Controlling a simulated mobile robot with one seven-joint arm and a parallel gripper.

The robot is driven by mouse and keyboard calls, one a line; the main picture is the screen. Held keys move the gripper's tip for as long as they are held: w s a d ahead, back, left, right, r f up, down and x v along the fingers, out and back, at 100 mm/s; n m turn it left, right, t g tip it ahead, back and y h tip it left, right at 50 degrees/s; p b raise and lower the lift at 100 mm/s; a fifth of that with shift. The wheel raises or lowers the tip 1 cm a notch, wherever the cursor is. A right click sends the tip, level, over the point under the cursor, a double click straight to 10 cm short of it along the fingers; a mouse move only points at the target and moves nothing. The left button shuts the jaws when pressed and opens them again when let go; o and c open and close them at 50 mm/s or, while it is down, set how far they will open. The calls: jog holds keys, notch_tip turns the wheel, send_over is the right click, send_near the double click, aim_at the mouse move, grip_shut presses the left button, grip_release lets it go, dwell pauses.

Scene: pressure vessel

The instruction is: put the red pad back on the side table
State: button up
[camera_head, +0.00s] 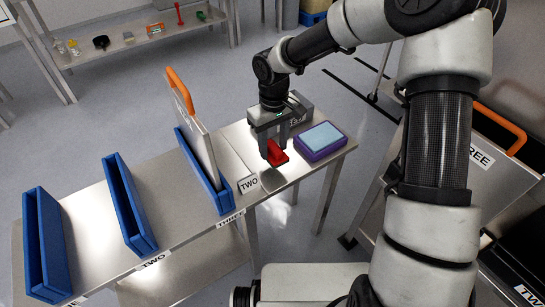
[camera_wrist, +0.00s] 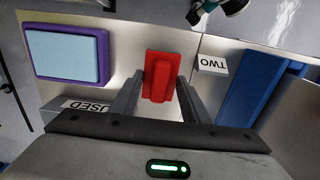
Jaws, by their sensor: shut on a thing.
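The red pad (camera_head: 276,153) is held between the two fingers of my gripper (camera_head: 271,142), over the right part of a metal table (camera_head: 185,205). In the wrist view the red pad (camera_wrist: 160,72) sits upright between the fingertips of my gripper (camera_wrist: 159,88), with its raised grip between them. A dark reflection shows on the table below the pad; the exact gap to the surface is hard to tell. I cannot tell whether this table is the side table that the task names.
A purple block with a light blue top (camera_head: 321,141) lies right of my gripper. A blue holder (camera_head: 203,172) with an orange-handled panel (camera_head: 190,115) stands to the left, and two empty blue holders (camera_head: 128,205) farther left. A bench (camera_head: 140,40) with small items stands behind.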

aim_at(273, 155)
jog(key=shift+f+b, duration=0.4)
jog(key=shift+f, duration=1.7)
jog(key=shift+f, duration=0.1)
jog(key=o, duration=1.4)
notch_tip(273, 155, up, 12)
jog(key=p, duration=0.2)
jog(key=shift+p, duration=0.4)
